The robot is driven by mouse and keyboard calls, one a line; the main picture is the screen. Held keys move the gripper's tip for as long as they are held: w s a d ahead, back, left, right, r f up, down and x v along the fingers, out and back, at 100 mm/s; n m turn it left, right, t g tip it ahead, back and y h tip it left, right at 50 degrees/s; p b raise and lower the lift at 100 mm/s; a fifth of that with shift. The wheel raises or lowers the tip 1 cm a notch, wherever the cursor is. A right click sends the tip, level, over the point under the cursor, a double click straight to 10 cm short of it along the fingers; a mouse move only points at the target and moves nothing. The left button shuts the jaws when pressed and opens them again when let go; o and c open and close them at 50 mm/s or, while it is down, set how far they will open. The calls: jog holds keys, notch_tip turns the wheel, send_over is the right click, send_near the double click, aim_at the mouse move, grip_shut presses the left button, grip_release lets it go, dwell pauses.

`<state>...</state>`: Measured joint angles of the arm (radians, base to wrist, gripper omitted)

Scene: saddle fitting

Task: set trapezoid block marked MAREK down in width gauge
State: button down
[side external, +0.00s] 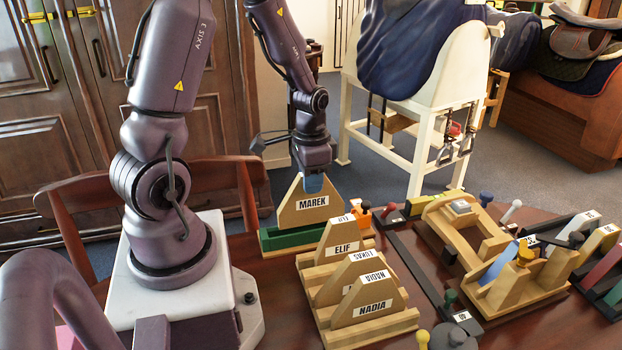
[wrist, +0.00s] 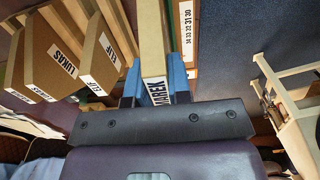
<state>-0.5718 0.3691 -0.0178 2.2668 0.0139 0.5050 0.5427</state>
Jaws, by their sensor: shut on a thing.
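The trapezoid block marked MAREK (side external: 310,205) is a wooden plate with a white label, held upright with its narrow edge up. My gripper (side external: 314,181) is shut on its top; the blue fingertips lie on both sides of it in the wrist view, where the block (wrist: 153,40) is seen edge-on. A low fixture with a green front (side external: 300,238), seemingly the width gauge, lies directly below the block. A board with the numbers 34 to 30 (wrist: 187,45) runs beside the block in the wrist view. I cannot tell whether the block touches the fixture.
A wooden rack (side external: 370,333) with blocks marked ELIF (side external: 345,250), LUKAS (wrist: 62,62) and NADIA (side external: 374,307) stands close in front. Wooden fixtures (side external: 515,285) crowd the table's right.

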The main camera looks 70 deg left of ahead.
jog(key=shift+f, duration=2.2)
dwell(1.9)
jog(key=c, duration=0.6)
grip_release()
jog(key=shift+o, duration=0.2)
jog(key=shift+r, duration=0.1)
jog(key=shift+r, duration=2.4)
jog(key=shift+r, duration=1.5)
